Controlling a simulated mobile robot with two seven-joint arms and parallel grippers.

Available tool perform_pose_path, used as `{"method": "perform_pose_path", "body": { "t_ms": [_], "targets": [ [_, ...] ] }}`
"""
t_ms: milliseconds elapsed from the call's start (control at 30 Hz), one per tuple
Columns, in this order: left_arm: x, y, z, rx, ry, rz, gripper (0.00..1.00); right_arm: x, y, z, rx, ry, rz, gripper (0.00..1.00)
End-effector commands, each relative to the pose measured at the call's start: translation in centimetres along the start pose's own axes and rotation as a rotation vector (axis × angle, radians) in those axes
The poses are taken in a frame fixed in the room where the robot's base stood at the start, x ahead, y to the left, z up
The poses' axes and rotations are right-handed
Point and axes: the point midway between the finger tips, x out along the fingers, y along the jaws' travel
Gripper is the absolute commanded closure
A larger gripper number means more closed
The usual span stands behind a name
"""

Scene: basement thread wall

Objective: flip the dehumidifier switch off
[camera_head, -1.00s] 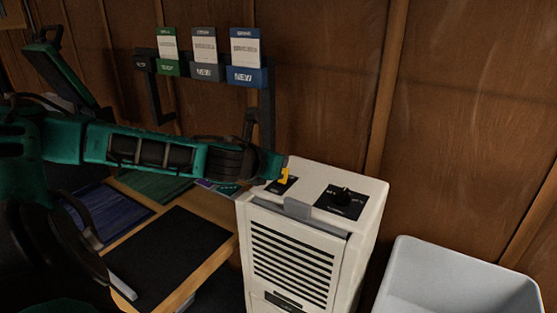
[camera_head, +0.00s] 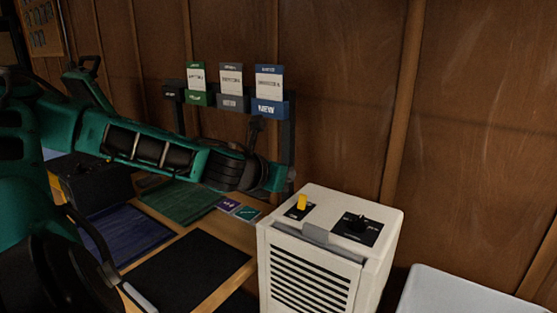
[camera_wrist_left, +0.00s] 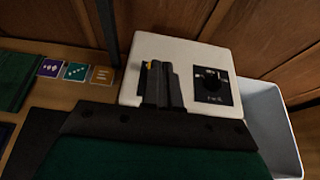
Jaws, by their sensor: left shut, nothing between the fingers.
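The dehumidifier (camera_head: 390,240) is a white box with a dark front grille, standing right of the desk. Its yellow switch lever (camera_head: 301,202) stands up from a small black plate on the top. I cannot tell for sure which setting it is in. My left gripper (camera_head: 279,180) shows at the end of the teal arm, up and left of the lever and apart from it in the head view. In the left wrist view the shut, empty fingers (camera_wrist_left: 161,84) cover most of the switch (camera_wrist_left: 149,65); only a bit of yellow shows. My right gripper is not in view.
A black dial (camera_head: 357,226) sits on the dehumidifier's top, right of the switch. A pale bin (camera_head: 465,290) stands to the right. Card holders (camera_head: 231,102) hang behind the arm. The desk (camera_head: 225,235) holds dark mats and small cards.

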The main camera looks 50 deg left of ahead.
Motion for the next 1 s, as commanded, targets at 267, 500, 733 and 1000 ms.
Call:
{"method": "perform_pose_path", "body": {
  "t_ms": [267, 500, 733, 1000],
  "targets": [
    [-2.9, 0.1, 2.5, 0.003, -0.003, 0.002, 1.00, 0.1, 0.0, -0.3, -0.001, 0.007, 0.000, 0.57],
    [-3.6, 0.0, 3.0, -0.001, 0.000, -0.001, 1.00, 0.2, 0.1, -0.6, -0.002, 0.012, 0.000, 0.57],
    [-3.7, 0.0, 3.1, -0.001, 0.000, -0.001, 1.00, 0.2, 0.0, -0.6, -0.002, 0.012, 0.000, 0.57],
    [-3.6, 0.0, 3.1, -0.001, 0.000, -0.001, 1.00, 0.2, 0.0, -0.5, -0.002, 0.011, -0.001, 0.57]
  ]
}}
